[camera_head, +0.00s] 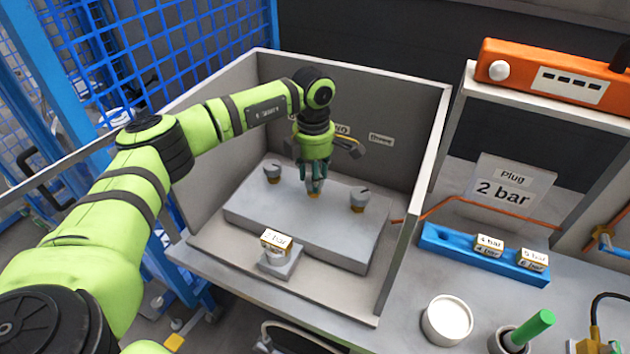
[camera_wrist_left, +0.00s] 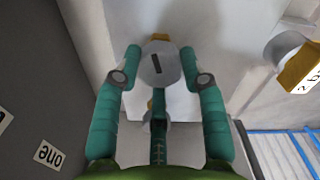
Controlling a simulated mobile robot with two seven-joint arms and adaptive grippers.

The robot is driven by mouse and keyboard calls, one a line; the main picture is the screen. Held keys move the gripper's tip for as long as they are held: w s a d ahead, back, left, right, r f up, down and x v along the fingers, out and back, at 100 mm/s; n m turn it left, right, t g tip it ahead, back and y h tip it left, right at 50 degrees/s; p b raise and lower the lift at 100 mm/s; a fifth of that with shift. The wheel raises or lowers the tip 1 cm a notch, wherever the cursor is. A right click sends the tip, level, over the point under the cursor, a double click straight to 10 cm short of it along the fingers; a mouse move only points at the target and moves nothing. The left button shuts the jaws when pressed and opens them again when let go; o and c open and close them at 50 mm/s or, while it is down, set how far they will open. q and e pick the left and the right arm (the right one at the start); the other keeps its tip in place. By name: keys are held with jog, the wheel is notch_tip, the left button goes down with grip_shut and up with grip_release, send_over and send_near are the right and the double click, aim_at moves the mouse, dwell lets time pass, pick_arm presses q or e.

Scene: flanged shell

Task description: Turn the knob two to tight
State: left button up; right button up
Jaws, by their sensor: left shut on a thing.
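Knob two is the middle one of three grey knobs on a grey block (camera_head: 305,226) inside an open-fronted box. In the head view my left gripper (camera_head: 314,187) points down over it and mostly hides it. In the left wrist view the knob (camera_wrist_left: 160,68) shows its round grey top with a dark slot mark and some yellow at its edge. My right gripper is in neither view.
Two other knobs stand on either side, the left knob (camera_head: 272,172) and the right knob (camera_head: 359,199). A "2 bar" plug (camera_head: 276,241) sits in front of the block. Box walls (camera_head: 415,190) close in the back and sides. A blue rack (camera_head: 470,252) and white cup (camera_head: 446,318) stand right.

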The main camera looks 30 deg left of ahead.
aim_at(310, 177)
pick_arm(q)
jog(key=shift+s+a+f+m+b, duration=0.15)
jog(key=shift+m+b, duration=0.25)
jog(key=shift+m, duration=0.35)
jog(key=shift+s+a+f+m+b, duration=0.15)
jog(key=shift+m+b, duration=0.2)
jog(key=shift+m, duration=0.4)
jog(key=shift+w, duration=0.15)
jog(key=o, duration=1.1)
jog(key=shift+o, duration=0.2)
jog(key=shift+a+r, duration=0.1)
jog(key=shift+a, duration=0.05)
jog(key=shift+w+r, duration=0.1)
jog(key=shift+r, duration=0.15)
jog(key=shift+d+r, duration=0.2)
jog(key=shift+r, duration=0.2)
notch_tip(310, 177, up, 11)
jog(key=shift+a, duration=0.2)
